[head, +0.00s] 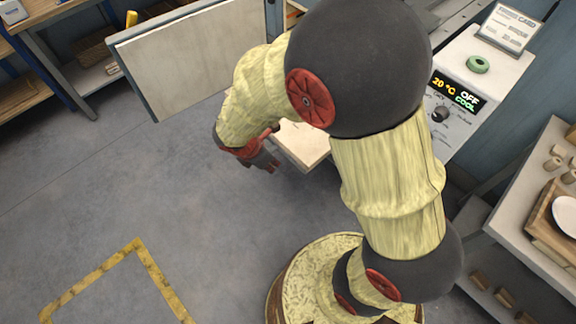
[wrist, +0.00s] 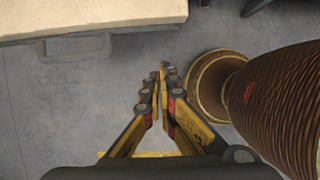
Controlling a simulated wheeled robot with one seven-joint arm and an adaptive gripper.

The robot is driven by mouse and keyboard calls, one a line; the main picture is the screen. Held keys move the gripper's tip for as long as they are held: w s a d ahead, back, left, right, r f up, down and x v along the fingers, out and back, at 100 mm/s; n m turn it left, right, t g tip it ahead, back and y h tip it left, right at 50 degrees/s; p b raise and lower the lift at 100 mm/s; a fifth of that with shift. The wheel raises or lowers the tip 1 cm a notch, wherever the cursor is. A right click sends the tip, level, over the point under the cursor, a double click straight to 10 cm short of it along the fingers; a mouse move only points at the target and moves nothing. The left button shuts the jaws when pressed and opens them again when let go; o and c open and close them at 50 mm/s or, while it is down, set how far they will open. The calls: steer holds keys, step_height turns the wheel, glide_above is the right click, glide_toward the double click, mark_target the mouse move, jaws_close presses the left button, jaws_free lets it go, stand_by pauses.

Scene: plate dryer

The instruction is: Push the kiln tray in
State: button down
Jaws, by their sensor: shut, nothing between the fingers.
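The kiln tray (head: 302,147), a pale cream slab, sticks out below the open kiln door in the head view, partly hidden by my arm. In the wrist view the tray (wrist: 95,14) crosses the upper left, with a grey bar handle (wrist: 75,48) along its front edge. My gripper (head: 268,165) is beside the tray in the head view. In the wrist view my gripper (wrist: 168,72) is shut and empty over the floor, to the right of the handle, with a visible gap between them. My arm hides most of the kiln opening.
The kiln door (head: 190,55) stands swung open at the upper left. The control panel (head: 455,95) reads 20 °C, OFF, COOL. A shelf table (head: 520,205) with small items stands at the right. Open grey floor (head: 110,190) with yellow marking lies at the left.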

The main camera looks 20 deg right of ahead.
steer(key=w+d+f+b, duration=0.2)
steer(key=d+f+b, duration=0.3)
steer(key=d+f, duration=0.2)
steer(key=shift+w+d+f, duration=0.15)
steer(key=shift+f, duration=1.15)
